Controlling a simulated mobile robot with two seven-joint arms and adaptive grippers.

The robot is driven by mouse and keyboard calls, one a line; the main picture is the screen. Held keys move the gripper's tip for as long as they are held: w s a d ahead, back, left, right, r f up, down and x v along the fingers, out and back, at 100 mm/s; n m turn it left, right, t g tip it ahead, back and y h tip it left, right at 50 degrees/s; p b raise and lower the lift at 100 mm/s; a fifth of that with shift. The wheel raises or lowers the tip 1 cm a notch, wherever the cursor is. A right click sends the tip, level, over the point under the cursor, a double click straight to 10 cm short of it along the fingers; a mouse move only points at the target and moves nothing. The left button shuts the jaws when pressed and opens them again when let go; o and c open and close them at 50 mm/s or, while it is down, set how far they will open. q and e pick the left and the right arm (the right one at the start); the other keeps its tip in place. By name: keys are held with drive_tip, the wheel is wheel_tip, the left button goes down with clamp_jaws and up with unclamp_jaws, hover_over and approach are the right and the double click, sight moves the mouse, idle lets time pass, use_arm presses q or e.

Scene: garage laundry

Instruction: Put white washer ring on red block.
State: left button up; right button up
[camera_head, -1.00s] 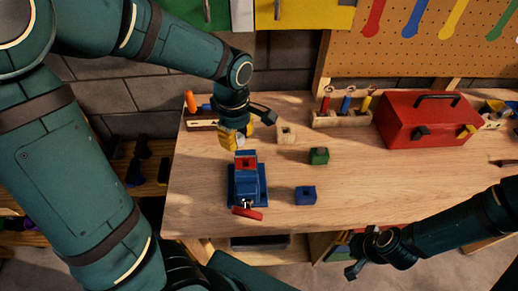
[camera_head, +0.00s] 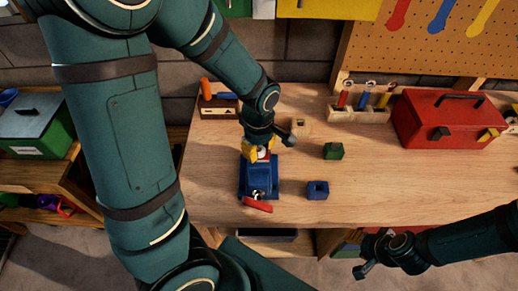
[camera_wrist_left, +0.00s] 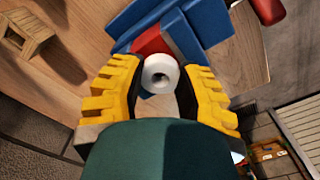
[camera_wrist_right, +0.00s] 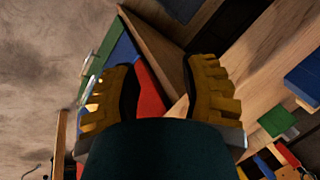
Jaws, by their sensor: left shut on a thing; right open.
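The white washer ring (camera_wrist_left: 160,72) is held between the yellow fingers of my left gripper (camera_wrist_left: 160,84), which is shut on it. In the head view my left gripper (camera_head: 260,150) is over the back of the blue vise (camera_head: 259,180). The red block (camera_wrist_left: 149,43) is in the vise, just beyond the ring in the left wrist view and partly covered by it. I cannot tell whether ring and block touch. My right gripper (camera_wrist_right: 160,80) is open and empty, low in front of the table at the right (camera_head: 364,270).
The wooden table (camera_head: 400,180) also bears a blue block (camera_head: 318,190), a green block (camera_head: 333,151) and a pale wooden block (camera_head: 300,127). A screwdriver rack (camera_head: 355,115) and a red toolbox (camera_head: 450,118) stand behind. The vise's red handle (camera_head: 258,205) sticks out in front.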

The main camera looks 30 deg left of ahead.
use_arm(q)
drive_tip(key=shift+f, duration=0.15)
drive_tip(key=shift+f, duration=0.15)
drive_tip(key=o, duration=0.8)
drive_tip(key=shift+c, duration=0.2)
drive_tip(key=shift+r, duration=0.3)
wheel_tip(320, 180, up, 12)
drive_tip(key=p, duration=0.2)
drive_tip(key=shift+f, duration=0.1)
